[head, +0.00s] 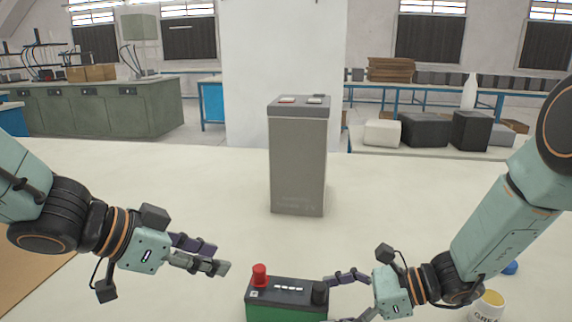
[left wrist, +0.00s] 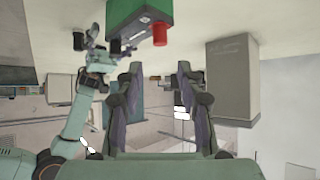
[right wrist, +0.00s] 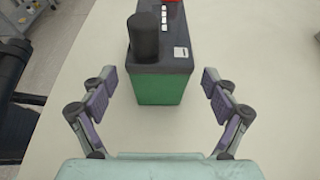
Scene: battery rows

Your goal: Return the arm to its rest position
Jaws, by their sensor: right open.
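A green battery with a black top (head: 286,299) stands at the front middle of the table, with a red terminal at its left and a black one at its right. My left gripper (head: 222,258) is in the air left of the battery, apart from it. In the left wrist view its fingers (left wrist: 160,80) are spread with nothing between them, and the battery (left wrist: 140,18) shows upside down beyond. My right gripper (head: 333,297) is at the battery's right end. In the right wrist view its fingers (right wrist: 157,90) are open, with the battery's black-terminal end (right wrist: 160,88) ahead between them.
A tall grey box (head: 298,165) with terminals on top stands behind the battery. A white and yellow cup (head: 487,306) is at the front right, by my right arm. Grey and black boxes (head: 426,130) sit on the back right. The table between is clear.

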